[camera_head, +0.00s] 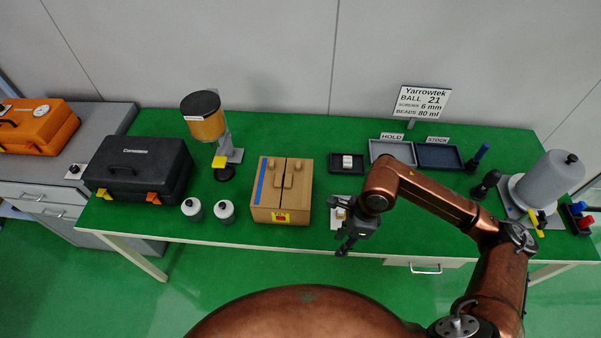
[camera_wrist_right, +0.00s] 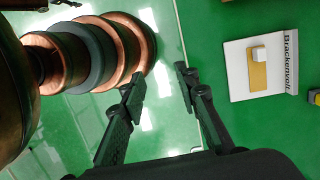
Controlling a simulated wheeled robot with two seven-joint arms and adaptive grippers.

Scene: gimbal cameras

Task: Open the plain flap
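A tan cardboard-coloured box (camera_head: 282,216) stands near the front edge of the green table, with two flaps closed on top. The left flap (camera_head: 269,188) carries a blue stripe; the right one is the plain flap (camera_head: 298,190). Each flap has a raised tan tab. A yellow and red label is on the box's front. My right gripper (camera_head: 345,246) is to the right of the box, beyond the table's front edge, apart from both flaps. In the right wrist view its two fingers (camera_wrist_right: 158,82) are spread with nothing between them. My left gripper is out of view.
A white Brackenvolt card (camera_wrist_right: 262,68) bearing a small block lies right of the box. Two white bottles (camera_head: 208,209), a dispenser (camera_head: 207,125) and a black case (camera_head: 139,168) stand left.

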